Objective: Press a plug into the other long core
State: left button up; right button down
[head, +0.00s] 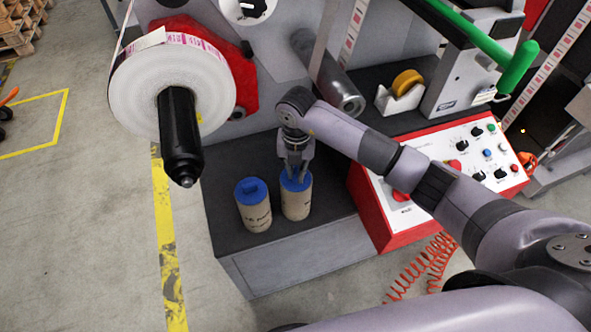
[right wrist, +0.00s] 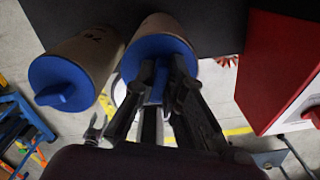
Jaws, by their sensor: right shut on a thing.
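Two tan cardboard cores stand upright side by side on the dark machine top. The left core (head: 255,216) has a blue plug (head: 251,189) in its top end, its knob free; this plug also shows in the right wrist view (right wrist: 58,85). The right core (head: 296,208) has another blue plug (head: 287,184) at its top end, its disc covering the end in the right wrist view (right wrist: 152,46). My right gripper (head: 297,176) points down over the right core, shut on that plug's knob. The fingers partly hide the plug. My left gripper is not in view.
A black spindle (head: 180,140) with a large white label roll (head: 150,88) juts out at the left. A red-edged control panel (head: 440,175) stands to the right of the cores. A yellow tape roll in a white dispenser (head: 400,95) is behind. Bare dark top (head: 320,225) lies in front.

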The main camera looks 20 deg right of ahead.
aim_at(297, 171)
jog(key=c, duration=1.7)
grip_release()
jog(key=shift+s+d+f, duration=0.25)
jog(key=shift+s+f, duration=0.1)
jog(key=shift+f, duration=0.2)
jog(key=shift+o, duration=0.6)
jog(key=shift+w, duration=0.1)
jog(key=shift+w+r, duration=0.1)
jog(key=shift+r, duration=0.25)
notch_tip(297, 171, up, 8)
jog(key=shift+w+f, duration=0.1)
jog(key=shift+f, duration=0.05)
jog(key=shift+a, duration=0.1)
